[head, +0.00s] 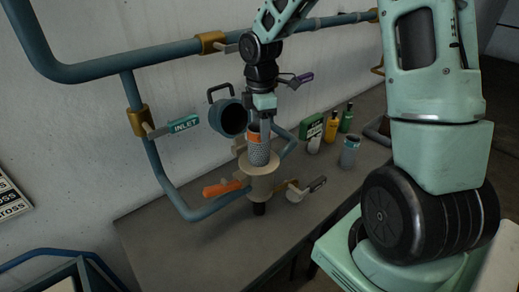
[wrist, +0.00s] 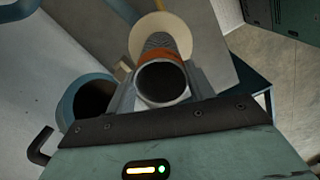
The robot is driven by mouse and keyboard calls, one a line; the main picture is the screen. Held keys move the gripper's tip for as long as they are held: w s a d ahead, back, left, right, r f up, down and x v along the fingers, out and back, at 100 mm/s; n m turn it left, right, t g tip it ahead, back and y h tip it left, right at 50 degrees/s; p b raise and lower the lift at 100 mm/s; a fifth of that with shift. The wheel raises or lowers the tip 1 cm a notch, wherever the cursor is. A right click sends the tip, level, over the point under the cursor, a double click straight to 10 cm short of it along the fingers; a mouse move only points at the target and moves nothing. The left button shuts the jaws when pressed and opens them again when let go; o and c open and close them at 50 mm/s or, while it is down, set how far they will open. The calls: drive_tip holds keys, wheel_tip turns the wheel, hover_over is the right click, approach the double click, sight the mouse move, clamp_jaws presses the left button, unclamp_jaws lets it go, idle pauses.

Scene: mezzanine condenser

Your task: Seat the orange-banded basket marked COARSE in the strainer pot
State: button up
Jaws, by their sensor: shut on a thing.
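My gripper (head: 264,122) is shut on the orange-banded basket (head: 258,152), a grey perforated cylinder with an orange band near its top. The basket hangs roughly upright at the beige strainer pot (head: 262,183). Its lower end overlaps the pot's mouth in the head view; I cannot tell whether it has entered. In the wrist view the basket's open top (wrist: 163,82) faces me between the fingers, with the pot's round beige rim (wrist: 148,29) beyond it. The pot's blue lid (head: 228,117) is swung open behind. The COARSE marking is not readable.
Blue pipes run behind and beside the pot, with an INLET-tagged valve (head: 184,123) at left. An orange handle (head: 222,188) and a tagged lever (head: 305,189) flank the pot. A blue-banded basket (head: 349,152), a green box (head: 311,126) and bottles (head: 331,126) stand right on the bench.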

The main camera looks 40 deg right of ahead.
sight(261, 150)
wheel_tip(261, 150, down, 8)
drive_tip(key=shift+f+p, duration=0.2)
drive_tip(key=shift+p, duration=0.35)
drive_tip(key=shift+f, duration=0.15)
drive_tip(key=o, duration=1.3)
